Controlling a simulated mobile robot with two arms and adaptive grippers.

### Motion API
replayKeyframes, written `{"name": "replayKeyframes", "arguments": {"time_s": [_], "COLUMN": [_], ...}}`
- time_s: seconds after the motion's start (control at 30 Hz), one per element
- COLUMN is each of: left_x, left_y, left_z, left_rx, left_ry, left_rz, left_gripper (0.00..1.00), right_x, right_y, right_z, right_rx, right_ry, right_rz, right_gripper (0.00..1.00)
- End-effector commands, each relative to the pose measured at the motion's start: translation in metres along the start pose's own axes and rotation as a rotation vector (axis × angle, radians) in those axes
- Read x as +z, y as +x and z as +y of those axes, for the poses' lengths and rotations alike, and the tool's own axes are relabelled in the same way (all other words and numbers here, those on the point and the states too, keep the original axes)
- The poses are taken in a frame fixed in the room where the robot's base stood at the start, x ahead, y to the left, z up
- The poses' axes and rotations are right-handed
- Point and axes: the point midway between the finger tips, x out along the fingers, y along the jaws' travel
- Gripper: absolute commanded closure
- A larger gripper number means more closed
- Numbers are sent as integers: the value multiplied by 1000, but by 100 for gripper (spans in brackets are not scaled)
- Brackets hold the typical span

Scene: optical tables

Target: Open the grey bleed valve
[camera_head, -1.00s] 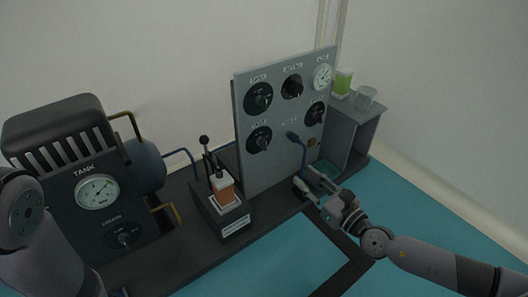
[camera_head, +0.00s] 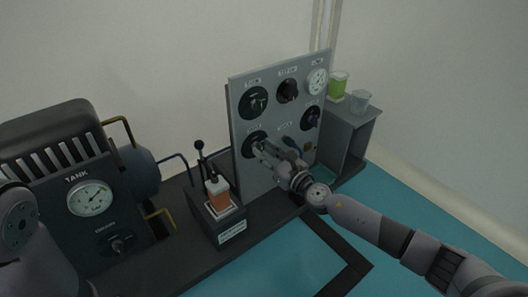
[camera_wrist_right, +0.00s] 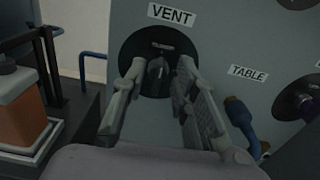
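A dark grey knob (camera_wrist_right: 157,75) on a round black dial labelled VENT is at the upper middle of the right wrist view. It appears to be the grey valve, and its handle points roughly upright. In the head view this dial (camera_head: 250,138) is at the lower left of the grey panel, partly hidden by my gripper. My right gripper (camera_head: 264,147) is at the dial. In the right wrist view its fingers (camera_wrist_right: 161,68) are apart, one on each side of the knob, with gaps visible. Contact cannot be told. My left gripper is out of view.
The upright panel (camera_head: 270,180) carries several other knobs and a gauge (camera_head: 317,82). A blue lever (camera_wrist_right: 243,125) marked TABLE is just right of my fingers. An orange-and-white bottle (camera_head: 217,194) stands left of the panel. A tank unit (camera_head: 50,190) is at far left.

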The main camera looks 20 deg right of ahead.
Motion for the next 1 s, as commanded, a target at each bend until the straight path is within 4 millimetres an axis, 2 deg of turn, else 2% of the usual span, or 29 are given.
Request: {"name": "replayKeyframes", "arguments": {"time_s": [0.13,0.4,0.8,1.0], "left_x": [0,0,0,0], "left_y": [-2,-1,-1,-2], "left_z": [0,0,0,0], "left_rx": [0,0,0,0], "left_ry": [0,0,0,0], "left_rz": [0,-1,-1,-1], "left_gripper": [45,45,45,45], "right_x": [0,0,0,0], "right_y": [7,8,7,7], "right_z": [0,0,0,0], "right_rx": [1,1,0,1], "right_ry": [-1,0,0,0], "right_rz": [1,1,1,1], "right_gripper": [73,74,100,100]}}
